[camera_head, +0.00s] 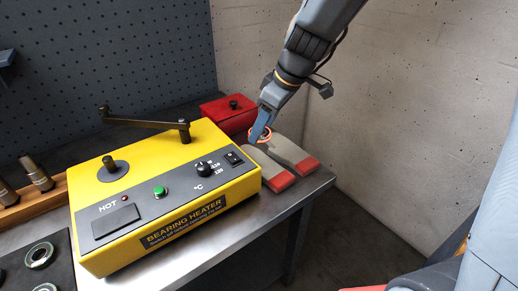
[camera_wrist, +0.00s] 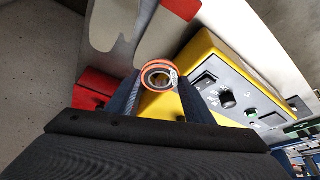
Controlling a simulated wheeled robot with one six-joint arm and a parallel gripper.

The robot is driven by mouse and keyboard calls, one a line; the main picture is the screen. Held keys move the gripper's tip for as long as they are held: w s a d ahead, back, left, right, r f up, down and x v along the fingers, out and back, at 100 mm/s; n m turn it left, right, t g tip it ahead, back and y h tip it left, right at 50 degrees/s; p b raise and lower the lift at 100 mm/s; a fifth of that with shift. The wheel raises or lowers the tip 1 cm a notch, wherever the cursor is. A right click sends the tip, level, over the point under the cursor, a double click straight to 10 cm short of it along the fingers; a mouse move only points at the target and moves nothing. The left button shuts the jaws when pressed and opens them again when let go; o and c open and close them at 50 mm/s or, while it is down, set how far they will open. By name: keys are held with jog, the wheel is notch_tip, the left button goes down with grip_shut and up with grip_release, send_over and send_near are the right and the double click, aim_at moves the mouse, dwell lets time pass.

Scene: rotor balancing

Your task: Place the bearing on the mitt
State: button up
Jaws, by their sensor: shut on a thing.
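The bearing (camera_wrist: 159,75) is a metal ring with an orange-red outer edge, held between the fingertips of my gripper (camera_wrist: 157,88) in the wrist view. In the head view the bearing (camera_head: 262,134) shows as an orange ring at the tip of my gripper (camera_head: 262,130), partly hidden by a finger. The mitt (camera_head: 264,164) is grey with red ends and lies at the right end of the bench. It also shows in the wrist view (camera_wrist: 150,40). The bearing is over or close to the mitt's back part; I cannot tell whether they touch.
A yellow bearing heater (camera_head: 165,185) with a crank arm stands left of the mitt. A red box (camera_head: 228,112) with a black knob sits behind the mitt. A dark mat with rings (camera_head: 40,262) and a wooden rack (camera_head: 35,200) are at the left. A concrete wall is behind the bench.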

send_over(262, 165)
notch_tip(262, 165, down, 6)
jog(key=shift+w+r, duration=0.1)
jog(key=shift+f, duration=2.1)
jog(key=shift+f, duration=0.15)
jog(key=o, duration=0.9)
